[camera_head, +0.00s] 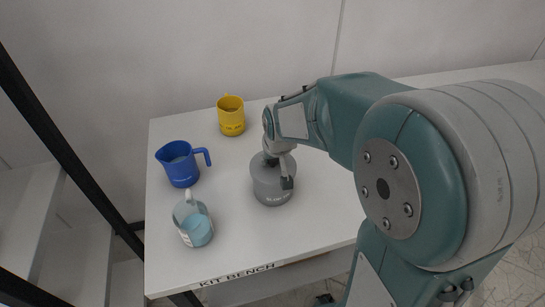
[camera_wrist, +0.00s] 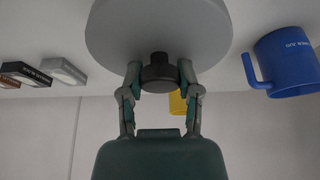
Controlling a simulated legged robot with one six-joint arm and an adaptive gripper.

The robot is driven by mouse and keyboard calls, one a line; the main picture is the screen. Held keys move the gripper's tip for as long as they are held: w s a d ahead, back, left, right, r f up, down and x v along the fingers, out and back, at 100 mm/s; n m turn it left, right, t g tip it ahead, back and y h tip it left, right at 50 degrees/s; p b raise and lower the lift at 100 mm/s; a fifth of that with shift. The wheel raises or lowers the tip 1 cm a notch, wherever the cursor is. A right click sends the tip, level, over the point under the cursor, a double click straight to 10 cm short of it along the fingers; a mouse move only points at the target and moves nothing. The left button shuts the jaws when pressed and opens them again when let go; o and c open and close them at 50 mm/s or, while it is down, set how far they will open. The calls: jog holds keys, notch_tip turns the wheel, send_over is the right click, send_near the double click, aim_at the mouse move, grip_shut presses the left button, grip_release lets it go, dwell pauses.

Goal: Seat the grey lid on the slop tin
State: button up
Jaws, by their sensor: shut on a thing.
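The grey slop tin (camera_head: 272,190) stands upright on the white bench, with lettering low on its front. The round grey lid (camera_wrist: 160,30) fills the top middle of the wrist view, with a dark knob (camera_wrist: 158,74) at its centre. My gripper (camera_wrist: 160,80) is shut on this knob, one finger on each side. In the head view my gripper (camera_head: 279,170) is over the top of the tin. Lid and tin look lined up there, but my fingers cover part of the rim, and I cannot tell whether the lid is fully down. The lid hides the tin in the wrist view.
On the bench (camera_head: 225,245), marked KIT BENCH, a blue jug (camera_head: 180,167) and a clear jug of blue liquid (camera_head: 196,228) stand left of the tin. A yellow jug (camera_head: 231,117) stands behind. Several small boxes (camera_wrist: 62,71) show in the wrist view.

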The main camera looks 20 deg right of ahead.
jog(key=shift+f, duration=0.45)
dwell(0.3)
jog(key=o, duration=1.1)
jog(key=v, duration=1.2)
jog(key=shift+a, duration=0.1)
